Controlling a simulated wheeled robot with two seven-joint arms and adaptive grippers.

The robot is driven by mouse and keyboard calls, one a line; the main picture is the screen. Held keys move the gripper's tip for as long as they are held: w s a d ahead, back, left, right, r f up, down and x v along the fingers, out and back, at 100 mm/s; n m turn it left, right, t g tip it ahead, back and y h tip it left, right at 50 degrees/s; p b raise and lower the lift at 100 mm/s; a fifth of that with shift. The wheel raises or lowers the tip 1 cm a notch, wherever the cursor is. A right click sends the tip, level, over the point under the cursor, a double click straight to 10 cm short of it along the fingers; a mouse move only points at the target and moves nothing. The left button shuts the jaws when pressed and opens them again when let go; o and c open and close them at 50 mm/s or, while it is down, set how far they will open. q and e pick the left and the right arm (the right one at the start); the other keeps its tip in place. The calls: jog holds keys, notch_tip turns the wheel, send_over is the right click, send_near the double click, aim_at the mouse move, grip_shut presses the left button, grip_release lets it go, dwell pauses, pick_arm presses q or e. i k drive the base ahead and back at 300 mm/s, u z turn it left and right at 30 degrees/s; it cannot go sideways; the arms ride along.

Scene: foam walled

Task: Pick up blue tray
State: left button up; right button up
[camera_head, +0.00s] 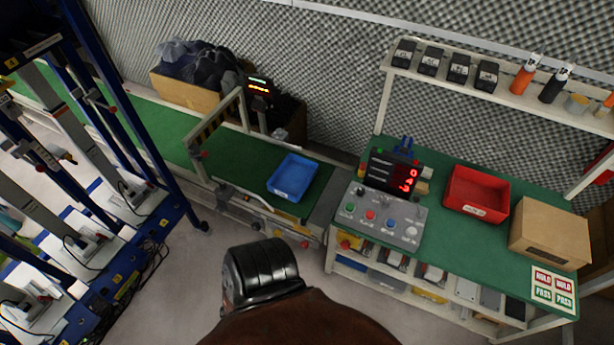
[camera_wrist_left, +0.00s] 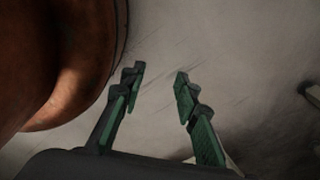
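The blue tray (camera_head: 293,178) is a shallow, empty-looking rectangular tray. In the head view it sits flat on the green conveyor belt (camera_head: 225,165), near the belt's right end. My left gripper (camera_wrist_left: 158,76) shows only in the left wrist view. Its two green-padded fingers are apart with nothing between them, above a grey floor. The tray does not show in the wrist view. My right gripper is not in view.
A green workbench (camera_head: 450,240) on the right holds a button panel (camera_head: 383,220), a red bin (camera_head: 476,194) and a cardboard box (camera_head: 550,234). A blue frame (camera_head: 110,100) is at left. Grey floor is clear before the belt.

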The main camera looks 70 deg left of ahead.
aim_at(293, 178)
jog(key=u, duration=1.5)
